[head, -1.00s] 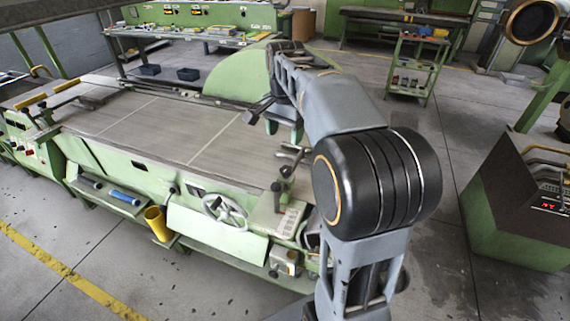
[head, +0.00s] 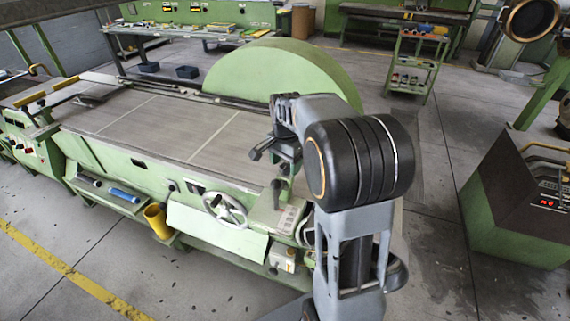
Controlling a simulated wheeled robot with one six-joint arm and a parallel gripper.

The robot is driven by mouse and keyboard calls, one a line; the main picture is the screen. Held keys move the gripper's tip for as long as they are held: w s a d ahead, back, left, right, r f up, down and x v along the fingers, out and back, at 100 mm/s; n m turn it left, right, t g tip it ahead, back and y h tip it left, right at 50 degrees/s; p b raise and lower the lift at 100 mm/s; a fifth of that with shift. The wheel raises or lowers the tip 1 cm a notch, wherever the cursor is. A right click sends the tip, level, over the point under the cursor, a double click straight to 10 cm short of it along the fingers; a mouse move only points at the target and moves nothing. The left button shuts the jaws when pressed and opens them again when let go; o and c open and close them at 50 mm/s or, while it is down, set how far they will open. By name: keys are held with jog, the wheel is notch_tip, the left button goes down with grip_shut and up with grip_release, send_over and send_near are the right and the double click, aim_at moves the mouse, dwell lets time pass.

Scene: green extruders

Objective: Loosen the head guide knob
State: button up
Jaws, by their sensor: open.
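The green machine (head: 165,130) has a long grey table. At its right end, beside a silver handwheel (head: 226,209), a small dark upright post with a knob (head: 277,188) stands on a pale green block. I cannot tell for certain which part is the head guide knob. My gripper (head: 269,158) is open, just above and behind this post in the picture, near the table's right end. Its jaws look empty. My gripper and arm hide the fittings right behind the post, so contact cannot be told.
A large green rounded guard (head: 290,68) rises behind my arm. A yellow cup (head: 157,222) and a blue cylinder (head: 125,195) sit along the machine's front side. A green tool cart (head: 415,65) stands at the back right. A green console (head: 520,200) stands at the right. The floor between is clear.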

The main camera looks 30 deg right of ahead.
jog(key=shift+f, duration=0.3)
jog(key=c, duration=0.9)
